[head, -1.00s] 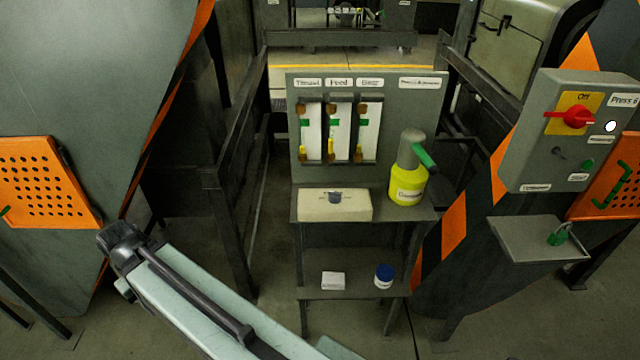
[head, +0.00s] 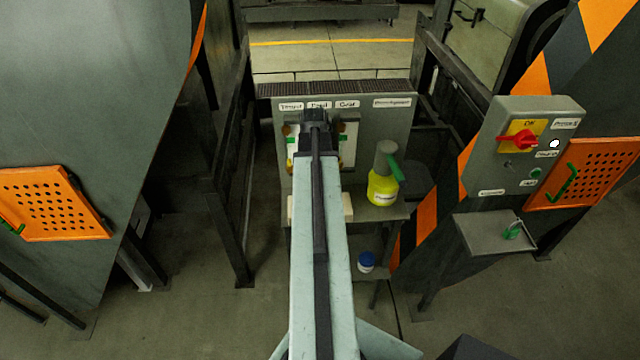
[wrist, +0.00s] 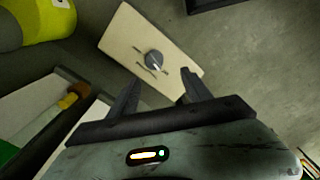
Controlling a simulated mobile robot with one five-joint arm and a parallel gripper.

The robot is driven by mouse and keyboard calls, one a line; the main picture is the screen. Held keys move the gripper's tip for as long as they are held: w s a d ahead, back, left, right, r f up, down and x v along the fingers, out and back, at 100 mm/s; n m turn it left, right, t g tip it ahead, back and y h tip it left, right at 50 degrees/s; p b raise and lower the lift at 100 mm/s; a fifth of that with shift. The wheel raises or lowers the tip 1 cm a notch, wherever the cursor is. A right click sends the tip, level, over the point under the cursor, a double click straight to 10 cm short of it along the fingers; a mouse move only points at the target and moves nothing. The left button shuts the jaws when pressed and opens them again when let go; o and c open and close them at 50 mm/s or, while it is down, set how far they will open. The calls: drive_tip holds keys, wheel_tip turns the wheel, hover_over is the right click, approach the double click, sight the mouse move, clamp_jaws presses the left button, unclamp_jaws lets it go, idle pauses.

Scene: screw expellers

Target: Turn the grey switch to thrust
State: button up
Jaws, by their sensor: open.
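The grey switch (wrist: 154,59) is a round knob with a light pointer mark on a cream box (wrist: 125,30), seen in the wrist view. Dark marks lie beside the knob; I cannot read them. My gripper (wrist: 157,90) is open and empty, its two fingers apart and directed towards the box. The knob shows just beyond the fingertips, and I see no contact. In the head view my arm covers the switch and the middle of the cream box (head: 348,207); only the box's ends show. The gripper's fingers are hidden there.
A yellow bottle (head: 383,188) with a green-handled grey top stands to the right on the shelf. A control box with a red switch (head: 518,141) is farther right. A blue-lidded jar (head: 366,262) sits below.

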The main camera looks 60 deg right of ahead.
drive_tip(key=shift+s+d+r, duration=0.15)
drive_tip(key=shift+s+d, duration=0.35)
drive_tip(key=shift+s, duration=0.15)
wheel_tip(320, 180, down, 8)
drive_tip(key=b, duration=0.8)
drive_tip(key=shift+r, duration=0.1)
